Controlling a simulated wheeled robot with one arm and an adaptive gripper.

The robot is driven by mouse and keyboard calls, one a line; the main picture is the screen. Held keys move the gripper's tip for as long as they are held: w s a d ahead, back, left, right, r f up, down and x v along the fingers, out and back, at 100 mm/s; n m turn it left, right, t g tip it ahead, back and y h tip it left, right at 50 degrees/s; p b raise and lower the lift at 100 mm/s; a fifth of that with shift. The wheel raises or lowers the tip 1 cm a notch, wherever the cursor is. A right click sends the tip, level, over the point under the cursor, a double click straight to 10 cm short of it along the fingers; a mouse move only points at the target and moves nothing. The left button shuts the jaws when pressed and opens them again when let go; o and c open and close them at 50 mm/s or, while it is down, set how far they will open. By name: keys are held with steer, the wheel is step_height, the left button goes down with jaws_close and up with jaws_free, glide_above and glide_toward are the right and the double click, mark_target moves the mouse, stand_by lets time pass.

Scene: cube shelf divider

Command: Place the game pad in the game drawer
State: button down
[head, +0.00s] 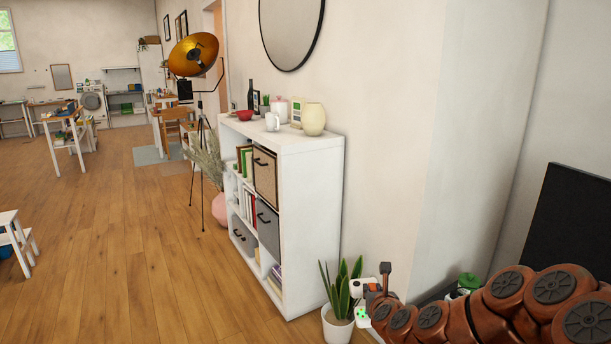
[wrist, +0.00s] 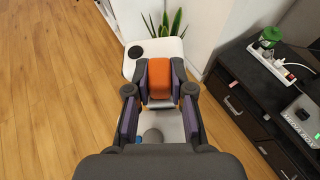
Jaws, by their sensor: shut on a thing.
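The game pad (wrist: 132,66) is white with a round black stick, and it shows beyond and below my fingers in the wrist view. In the head view, a white part of the pad with a green light or buttons (head: 362,315) shows at the lower right. My gripper (wrist: 160,82) is shut on it, with an orange part between the fingertips. My fingers cover the pad's middle. Boxes with handles sit in the white shelf: a beige one (head: 265,176) above a grey one (head: 268,228). Black drawers (wrist: 274,150) show in the low cabinet at right. No drawer is labelled as the game drawer.
The white shelf (head: 312,215) stands against the wall, with a vase, mug and bowl on top. A potted plant (head: 338,320) stands between it and my gripper. A power strip (wrist: 272,64) and a console (wrist: 302,118) lie on the cabinet.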

steer(key=c, duration=0.9)
jaws_free()
steer(key=shift+c, duration=0.2)
steer(key=shift+r, duration=0.15)
steer(key=shift+r, duration=4.85)
